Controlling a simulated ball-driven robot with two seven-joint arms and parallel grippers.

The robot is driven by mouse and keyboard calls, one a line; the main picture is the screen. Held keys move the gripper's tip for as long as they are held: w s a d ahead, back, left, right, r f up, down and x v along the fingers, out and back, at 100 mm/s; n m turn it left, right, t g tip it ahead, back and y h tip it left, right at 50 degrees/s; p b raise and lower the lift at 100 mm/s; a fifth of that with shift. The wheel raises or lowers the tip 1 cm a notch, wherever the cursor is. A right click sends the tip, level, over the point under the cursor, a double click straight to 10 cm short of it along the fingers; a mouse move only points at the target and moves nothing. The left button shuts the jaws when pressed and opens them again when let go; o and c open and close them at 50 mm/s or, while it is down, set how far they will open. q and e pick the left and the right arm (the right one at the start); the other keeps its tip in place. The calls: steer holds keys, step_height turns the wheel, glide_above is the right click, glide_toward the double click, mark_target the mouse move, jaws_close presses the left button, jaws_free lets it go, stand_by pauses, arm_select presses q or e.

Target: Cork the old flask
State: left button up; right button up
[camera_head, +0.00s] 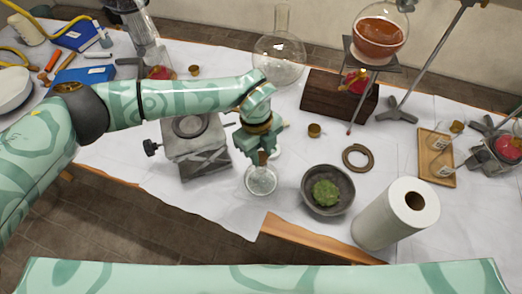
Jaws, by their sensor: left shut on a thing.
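A small clear glass flask (261,182) is right below my left gripper (261,152), in front of the middle of the table. The gripper is shut at its neck, where a brownish part shows between the fingers; the fingers hide most of it. I cannot tell whether the flask touches the table. A small brown cork (314,130) stands on the table to the right of the gripper, apart from it. Another cork-like piece (195,70) lies at the back left. A large round long-necked flask (280,62) stands behind my arm. My right gripper is not in view.
A grey lab jack (193,140) stands left of the gripper. A stone bowl (328,203) with green matter, a paper roll (378,226) and a brown ring (356,157) are to the right. A wooden block (322,96) and metal stand (397,113) are behind.

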mark_target(261, 156)
arm_select(q)
steer(key=o, duration=1.4)
steer(key=shift+c, duration=0.2)
steer(key=shift+r+p, duration=2.95)
steer(key=shift+r, duration=0.55)
